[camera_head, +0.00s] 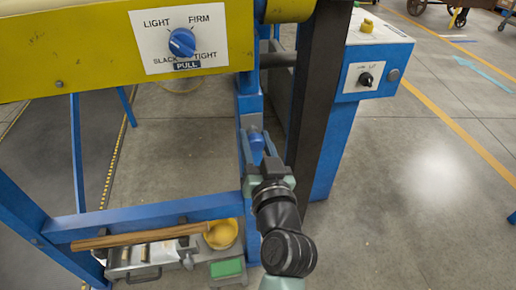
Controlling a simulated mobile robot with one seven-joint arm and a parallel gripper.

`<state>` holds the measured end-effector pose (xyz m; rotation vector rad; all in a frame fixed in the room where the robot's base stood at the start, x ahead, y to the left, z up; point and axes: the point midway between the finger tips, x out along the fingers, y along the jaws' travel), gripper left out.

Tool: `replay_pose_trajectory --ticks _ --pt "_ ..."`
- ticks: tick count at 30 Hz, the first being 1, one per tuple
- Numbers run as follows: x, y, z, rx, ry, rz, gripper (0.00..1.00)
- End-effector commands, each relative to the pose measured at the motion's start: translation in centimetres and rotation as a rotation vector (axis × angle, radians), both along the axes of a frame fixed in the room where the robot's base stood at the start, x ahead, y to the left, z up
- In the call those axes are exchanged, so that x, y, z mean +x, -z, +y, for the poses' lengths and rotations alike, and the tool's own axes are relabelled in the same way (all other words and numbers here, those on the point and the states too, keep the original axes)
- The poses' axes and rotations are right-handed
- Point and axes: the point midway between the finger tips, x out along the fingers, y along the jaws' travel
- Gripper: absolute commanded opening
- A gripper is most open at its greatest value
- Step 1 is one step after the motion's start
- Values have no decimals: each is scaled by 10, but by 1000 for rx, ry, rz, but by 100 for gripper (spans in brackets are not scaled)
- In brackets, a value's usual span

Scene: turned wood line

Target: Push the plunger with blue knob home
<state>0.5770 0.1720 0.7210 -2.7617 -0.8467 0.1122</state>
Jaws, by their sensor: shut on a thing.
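A plunger with a blue knob (257,141) sits low on the blue upright post, left of the dark beam. My gripper (259,157) is at the knob, its fingers closed on it as far as the view shows. The wrist partly hides the knob and the plunger's shaft, so how far the plunger stands out cannot be told.
A yellow panel with a blue dial (182,42) marked LIGHT, FIRM, SLACK, TIGHT is at upper left. A dark beam (318,90) stands close right of my gripper. A white-topped blue cabinet (372,60) stands behind it. Below left are a wooden rod (140,236), a yellow bowl (221,234) and a green block (227,268). Floor at right is clear.

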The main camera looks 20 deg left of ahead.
Motion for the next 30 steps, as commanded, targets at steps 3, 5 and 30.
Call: replay_pose_trajectory --ticks 3,5,30 --pt "3 0 2 1 0 -1 0" --pt "3 0 2 0 0 -1 0" --pt "-21 -1 -15 0 4 1 74"
